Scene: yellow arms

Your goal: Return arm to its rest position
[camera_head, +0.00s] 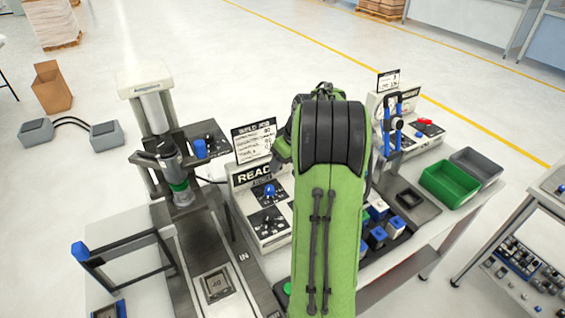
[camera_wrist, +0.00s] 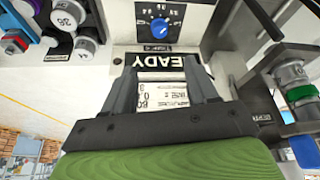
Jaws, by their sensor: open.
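My arm (camera_head: 325,215), with a green sleeve and black joint bands, rises through the middle of the head view over the bench. It hides most of my gripper in that view. In the wrist view my gripper (camera_wrist: 162,75) has its two grey fingers apart, with nothing held between them. The control box with the READY display (camera_head: 252,173) stands left of my arm. Its display (camera_wrist: 160,62) appears upside down beyond the fingers, with a blue knob (camera_wrist: 160,27) above it. A gap to the box cannot be judged.
A press-like machine (camera_head: 155,130) stands left of the arm. Right are a blue-handled device (camera_head: 392,120), blue-topped blocks (camera_head: 376,237), a green bin (camera_head: 449,184) and a grey bin (camera_head: 477,164). A side table (camera_head: 520,240) stands far right. Open floor lies behind the bench.

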